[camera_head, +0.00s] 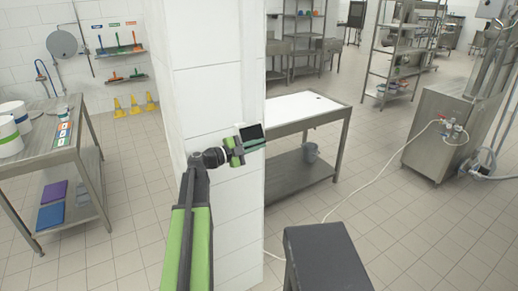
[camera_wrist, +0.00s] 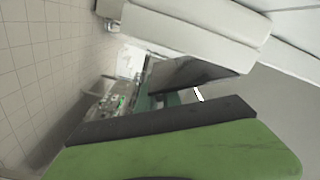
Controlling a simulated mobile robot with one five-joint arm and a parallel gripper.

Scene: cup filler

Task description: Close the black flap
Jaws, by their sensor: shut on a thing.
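The black flap (camera_head: 250,132) shows as a small dark panel at the edge of the white tiled pillar. It juts out from a small white box (camera_head: 238,129). In the wrist view the flap (camera_wrist: 198,73) is a dark glossy panel below the white box (camera_wrist: 195,32). My gripper (camera_head: 245,147) is at the flap's lower edge and is shut on it. In the wrist view one green finger with a dark pad (camera_wrist: 170,125) fills the bottom. The exact contact between fingers and flap is hidden.
The white tiled pillar (camera_head: 206,100) stands close beside my arm. A steel cabinet (camera_head: 435,135) with a pale hose is at right.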

